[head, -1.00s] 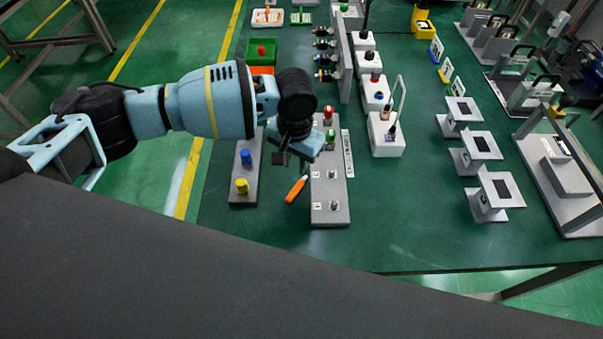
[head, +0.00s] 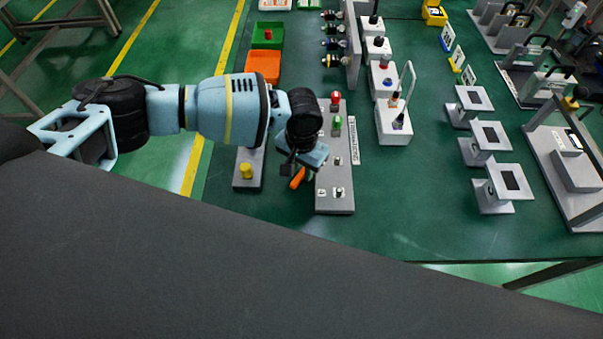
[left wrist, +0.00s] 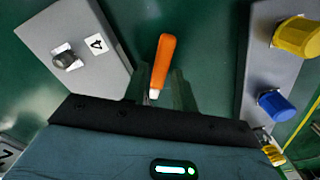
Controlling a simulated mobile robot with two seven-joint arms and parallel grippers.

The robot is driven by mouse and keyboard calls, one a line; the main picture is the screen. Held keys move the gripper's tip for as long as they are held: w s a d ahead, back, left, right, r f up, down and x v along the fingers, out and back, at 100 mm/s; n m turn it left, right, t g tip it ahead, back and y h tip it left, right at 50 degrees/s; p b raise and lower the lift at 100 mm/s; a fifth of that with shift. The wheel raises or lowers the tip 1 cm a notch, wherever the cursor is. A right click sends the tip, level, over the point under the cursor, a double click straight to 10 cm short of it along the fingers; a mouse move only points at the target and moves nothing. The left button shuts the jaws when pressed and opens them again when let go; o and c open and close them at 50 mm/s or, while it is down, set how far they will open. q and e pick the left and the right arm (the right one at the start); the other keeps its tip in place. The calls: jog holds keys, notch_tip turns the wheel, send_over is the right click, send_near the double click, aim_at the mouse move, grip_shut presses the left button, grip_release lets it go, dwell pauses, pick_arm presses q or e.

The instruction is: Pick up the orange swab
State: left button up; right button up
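The orange swab (head: 298,179) lies on the green table between two grey panels. In the head view my left gripper (head: 293,168) is over its upper part and hides some of it. In the left wrist view the orange swab (left wrist: 164,61) points away from the gripper, its pale tip nearest me. The two fingers of my left gripper (left wrist: 159,92) stand apart, one on each side of the pale tip, with a gap visible. I cannot tell the exact height of the fingers above the table. My right gripper is not in view.
A grey panel with switches (head: 334,200) is close to the right of the swab. Another grey panel with a yellow knob (head: 247,171) is to its left; its blue knob (left wrist: 275,105) shows in the wrist view. Orange (head: 263,66) and green bins stand behind.

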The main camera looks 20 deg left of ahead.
aim_at(301, 178)
pick_arm(q)
jog(key=shift+f, duration=0.15)
grip_shut()
